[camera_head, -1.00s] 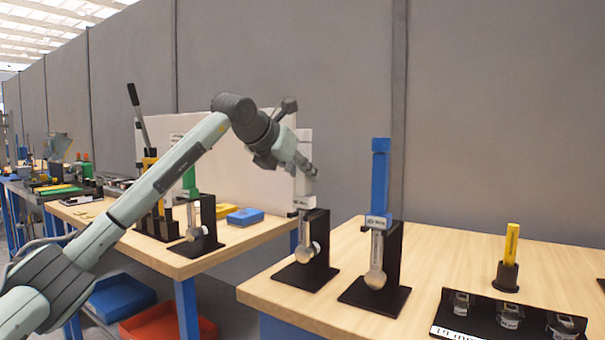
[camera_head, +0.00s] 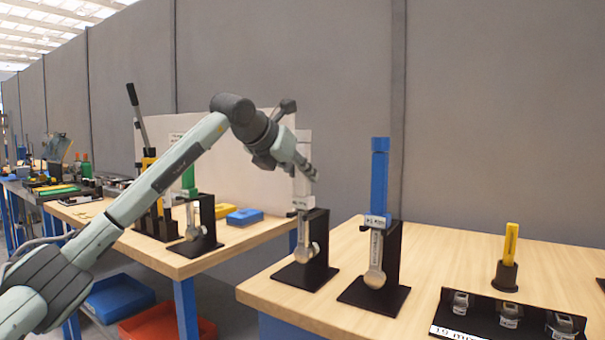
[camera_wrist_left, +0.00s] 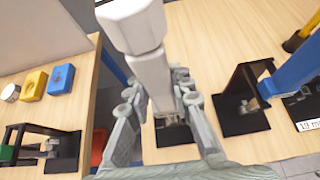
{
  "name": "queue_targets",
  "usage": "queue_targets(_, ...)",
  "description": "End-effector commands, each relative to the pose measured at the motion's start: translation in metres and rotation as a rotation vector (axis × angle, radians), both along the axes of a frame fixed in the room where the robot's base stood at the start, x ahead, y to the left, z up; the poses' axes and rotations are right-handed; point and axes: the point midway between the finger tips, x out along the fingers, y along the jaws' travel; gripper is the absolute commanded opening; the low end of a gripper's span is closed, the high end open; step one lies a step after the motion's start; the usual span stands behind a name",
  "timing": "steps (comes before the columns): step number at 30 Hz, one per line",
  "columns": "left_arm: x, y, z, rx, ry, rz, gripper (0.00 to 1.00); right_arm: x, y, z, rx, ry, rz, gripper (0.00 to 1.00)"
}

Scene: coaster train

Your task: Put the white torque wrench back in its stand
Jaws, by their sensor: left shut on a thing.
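The white torque wrench (camera_head: 303,188) stands upright at its black stand (camera_head: 320,232) near the left end of the near table. Its silver lower end hangs in front of the stand's upright, over the base plate. My left gripper (camera_head: 311,174) is shut on the white handle from the side. In the left wrist view the white wrench (camera_wrist_left: 151,72) runs between the fingers of my left gripper (camera_wrist_left: 157,98), and the stand's dark base (camera_wrist_left: 174,134) shows partly behind it. Whether the wrench is fully seated cannot be told. My right gripper is not in view.
A blue wrench (camera_head: 379,180) in a black stand (camera_head: 394,255) stands close to the right. A yellow tool (camera_head: 511,243) and a black tray (camera_head: 480,320) are farther right. A green wrench (camera_head: 189,180) stands on the left table. A grey wall is behind.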

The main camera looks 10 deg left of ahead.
Motion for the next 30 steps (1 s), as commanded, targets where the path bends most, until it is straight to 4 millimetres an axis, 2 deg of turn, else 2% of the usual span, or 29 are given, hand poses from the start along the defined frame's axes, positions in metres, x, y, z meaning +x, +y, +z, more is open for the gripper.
queue_targets(30,0.000,0.000,-0.009,-0.003,-0.008,0.000,0.00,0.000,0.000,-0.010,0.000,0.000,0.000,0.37)
